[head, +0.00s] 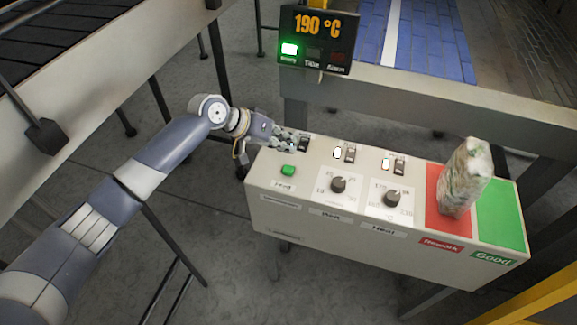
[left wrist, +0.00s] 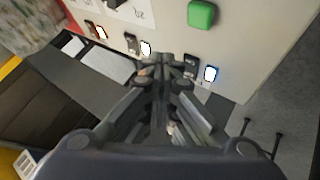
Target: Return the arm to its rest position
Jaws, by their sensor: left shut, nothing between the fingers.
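My left arm reaches in from the left in the head view. Its gripper (head: 292,139) is at the upper left corner of the cream control box (head: 330,226), close to the leftmost switch (head: 304,144). In the left wrist view the gripper (left wrist: 163,66) has its fingers together with nothing between them, and the switches lie just beyond the tips. I cannot tell whether the fingers touch the leftmost switch. My right gripper does not show in either view.
The box carries a green button (head: 288,170), two knobs (head: 338,184), and red and green pads. A display (head: 318,40) reads 190 °C. A conveyor (head: 118,48) stands at left, with open floor below.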

